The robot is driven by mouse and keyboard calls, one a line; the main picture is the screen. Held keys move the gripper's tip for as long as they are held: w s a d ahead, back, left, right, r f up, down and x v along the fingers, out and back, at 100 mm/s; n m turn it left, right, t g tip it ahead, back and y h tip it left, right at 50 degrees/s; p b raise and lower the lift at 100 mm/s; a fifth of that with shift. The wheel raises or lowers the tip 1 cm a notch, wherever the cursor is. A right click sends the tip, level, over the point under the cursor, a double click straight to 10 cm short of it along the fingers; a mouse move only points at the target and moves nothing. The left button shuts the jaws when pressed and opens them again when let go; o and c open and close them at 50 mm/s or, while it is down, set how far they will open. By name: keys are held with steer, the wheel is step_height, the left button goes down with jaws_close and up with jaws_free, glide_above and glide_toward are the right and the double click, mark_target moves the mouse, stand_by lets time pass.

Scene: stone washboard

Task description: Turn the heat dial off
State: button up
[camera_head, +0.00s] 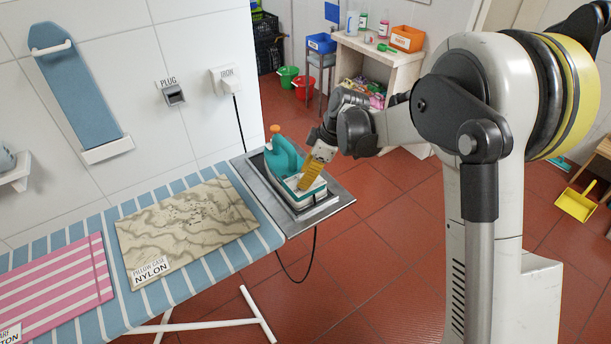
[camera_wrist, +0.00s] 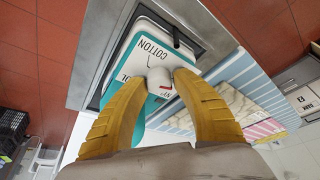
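The teal and white iron (camera_head: 285,158) rests on a metal stand at the end of the ironing board. My gripper (camera_head: 306,183) reaches down to the iron's white top panel. In the wrist view, the round white heat dial (camera_wrist: 160,79), with a small red mark, sits between the tips of my yellow fingers (camera_wrist: 161,82). The fingertips appear to press on both sides of it. The white panel (camera_wrist: 146,50) around it reads "COTTON", with parts of other labels showing. The fingers partly hide those labels. In the head view the dial is hidden by my fingers.
The metal stand (camera_head: 338,198) surrounds the iron. A patterned nylon pillow case (camera_head: 185,225) and a pink striped cloth (camera_head: 60,290) lie on the striped ironing board (camera_head: 262,240). A cord runs to the wall socket marked iron (camera_head: 226,80). A shelf (camera_head: 400,75) stands behind.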

steer(key=shift+r, duration=0.15)
steer(key=v, duration=1.1)
steer(key=shift+r, duration=0.35)
steer(key=shift+d, duration=0.15)
steer(key=s+d+r+m+t+h, duration=0.1)
steer(key=s+d+r+m, duration=0.25)
steer(key=s, duration=0.25)
steer(key=s+d+r+m+t+h, duration=0.1)
steer(key=s+d+r+m+t, duration=0.1)
steer(key=s+d+r+m, duration=0.3)
steer(key=s+d+f+m+t+h, duration=0.1)
steer(key=s+d+f+m, duration=0.1)
steer(key=s, duration=0.5)
steer(key=s+d+f+m+t+h, duration=0.1)
steer(key=s+d+f+m+t, duration=0.1)
steer(key=s+m, duration=0.3)
steer(key=s+d+f, duration=0.1)
steer(key=s, duration=0.2)
steer(key=shift+s+f, duration=0.2)
steer(key=shift+f, duration=0.15)
steer(key=shift+d+m, duration=0.15)
steer(key=shift+m, duration=0.1)
